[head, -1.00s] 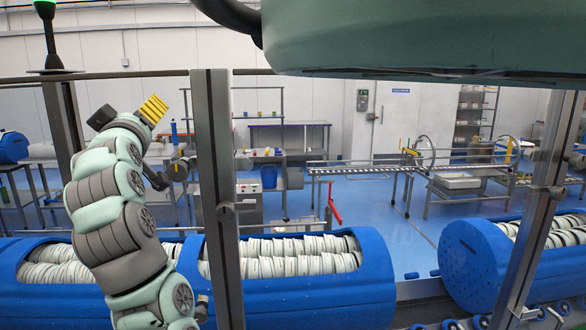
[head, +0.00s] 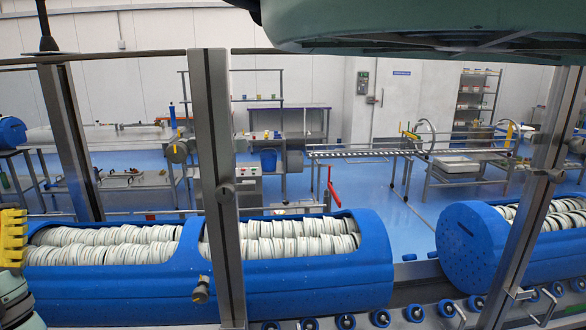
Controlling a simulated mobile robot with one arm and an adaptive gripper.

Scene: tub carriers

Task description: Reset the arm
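A yellow, ribbed part that looks like the end of my gripper (head: 12,238) shows at the left edge, in front of the left end of a blue tub. The picture edge cuts it off, so its fingers cannot be told open or shut, nor whether it holds anything. A piece of my pale green arm shows below it in the lower left corner.
A long blue tub (head: 310,287) full of pale round pieces lies behind grey frame posts (head: 218,180). A second blue tub (head: 478,245) lies at right. Blue rollers (head: 345,322) run along the front. A conveyor (head: 360,152) and shelves stand farther back on blue floor.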

